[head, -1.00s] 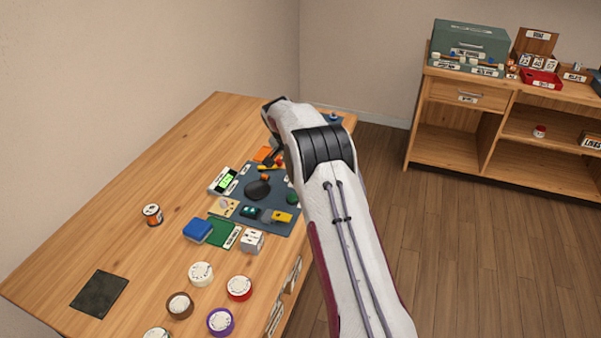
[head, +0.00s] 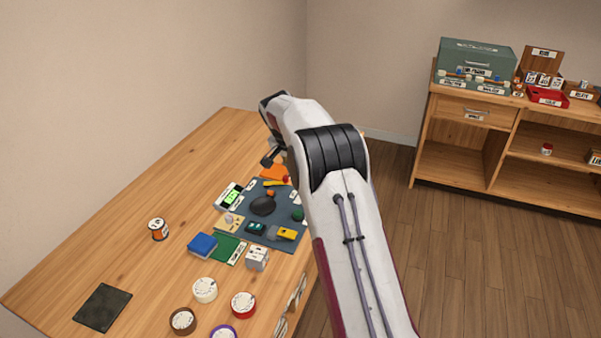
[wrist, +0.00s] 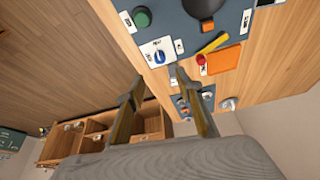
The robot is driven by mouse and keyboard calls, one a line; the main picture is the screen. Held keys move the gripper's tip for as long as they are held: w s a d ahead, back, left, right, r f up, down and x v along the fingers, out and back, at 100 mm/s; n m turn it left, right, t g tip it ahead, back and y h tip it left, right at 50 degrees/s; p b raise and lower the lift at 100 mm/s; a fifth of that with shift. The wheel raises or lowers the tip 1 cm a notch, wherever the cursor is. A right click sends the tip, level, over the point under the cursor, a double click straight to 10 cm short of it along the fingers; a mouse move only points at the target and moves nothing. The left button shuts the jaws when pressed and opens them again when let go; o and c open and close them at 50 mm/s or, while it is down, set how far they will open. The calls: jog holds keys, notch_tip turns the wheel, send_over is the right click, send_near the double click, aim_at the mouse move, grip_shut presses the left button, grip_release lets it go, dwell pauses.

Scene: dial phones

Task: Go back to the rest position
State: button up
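My arm reaches out over the wooden table (head: 150,190) in the head view. My gripper (head: 268,160) hangs near the far end of the dark mat (head: 283,236), by an orange block (head: 273,172). In the wrist view my gripper (wrist: 158,84) has its two fingers spread apart, with nothing between them. The orange block (wrist: 224,61), a yellow stick (wrist: 213,43) and a red knob (wrist: 201,59) lie beyond the fingertips there. My forearm hides part of the table's right side in the head view.
Several round dials, among them a white one (head: 205,290) and a red one (head: 243,305), sit at the near edge. A small can (head: 158,229) and a black pad (head: 102,307) stand left. A wooden shelf unit (head: 470,150) is at the right. The table's far left is clear.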

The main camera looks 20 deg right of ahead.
jog(key=shift+n, duration=0.4)
jog(key=s+a+f+n+g+y, duration=0.1)
jog(key=s+a+f+n+g, duration=0.15)
jog(key=s, duration=0.45)
jog(key=s+a+r+n+t+y, duration=0.1)
jog(key=s+a+r, duration=0.4)
jog(key=s, duration=0.9)
jog(key=s+a+r+n+t, duration=0.2)
jog(key=s+a+r+n, duration=0.2)
jog(key=s, duration=0.9)
jog(key=s+a+r+n+t+y, duration=0.1)
jog(key=s+a+r, duration=0.5)
jog(key=s, duration=0.8)
notch_tip(320, 180, up, 4)
jog(key=shift+s+a+f+n+t+y, duration=0.25)
jog(key=shift+s+n+t+y, duration=0.1)
jog(key=shift+n+t, duration=0.3)
jog(key=shift+c, duration=0.3)
dwell(1.2)
